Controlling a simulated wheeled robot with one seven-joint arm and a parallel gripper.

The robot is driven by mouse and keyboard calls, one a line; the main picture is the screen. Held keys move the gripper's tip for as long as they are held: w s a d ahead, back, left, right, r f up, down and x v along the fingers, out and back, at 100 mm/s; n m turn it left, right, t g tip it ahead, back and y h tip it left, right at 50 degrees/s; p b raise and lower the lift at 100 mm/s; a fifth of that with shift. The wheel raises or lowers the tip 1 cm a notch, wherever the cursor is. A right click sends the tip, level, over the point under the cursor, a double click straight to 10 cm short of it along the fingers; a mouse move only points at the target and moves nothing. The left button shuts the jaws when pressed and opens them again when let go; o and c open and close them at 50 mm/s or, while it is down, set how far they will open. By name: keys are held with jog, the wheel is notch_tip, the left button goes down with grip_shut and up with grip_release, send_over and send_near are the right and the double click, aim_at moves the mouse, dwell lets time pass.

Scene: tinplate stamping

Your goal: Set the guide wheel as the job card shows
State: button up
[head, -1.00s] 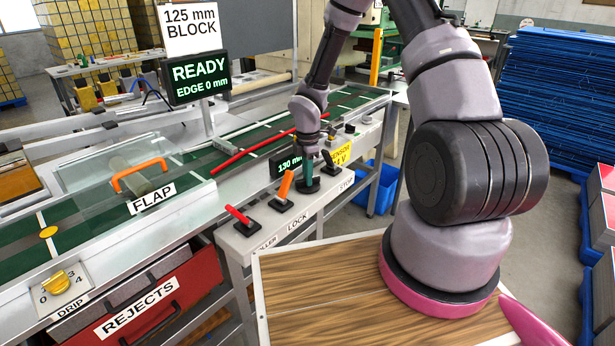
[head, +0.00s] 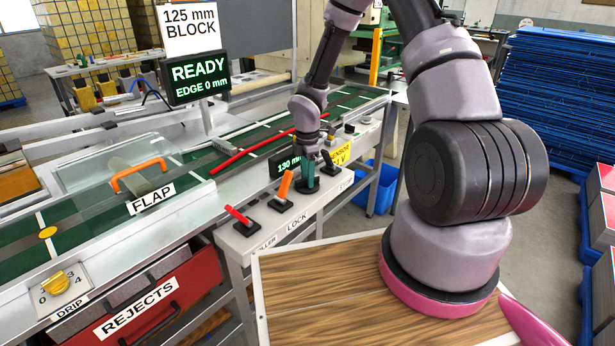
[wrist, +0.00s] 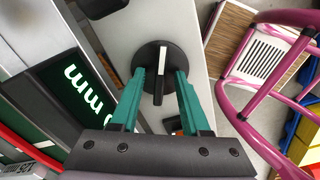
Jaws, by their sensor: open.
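The job card (head: 191,29) reads "125 mm BLOCK" at the top left of the head view. The guide display (head: 287,165) reads 130 mm, partly hidden by my gripper; its "mm" also shows at the left in the wrist view (wrist: 80,88). The guide wheel, a round black knob with a white-and-black pointer bar, lies between my fingers in the wrist view (wrist: 147,58). In the head view its dark base (head: 303,190) shows below my fingers. My gripper (wrist: 160,75) is open, with one green finger on each side of the bar. Contact cannot be told.
An orange lever (head: 285,186) and a red lever (head: 238,215) stand on the panel left of the wheel. A black lever (head: 328,163) stands close at its right. A screen (head: 198,78) reads "READY EDGE 0 mm". A flap with an orange handle (head: 138,173) covers the conveyor.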

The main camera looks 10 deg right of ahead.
notch_tip(320, 180, up, 11)
jog(key=shift+f, duration=0.15)
dwell(0.4)
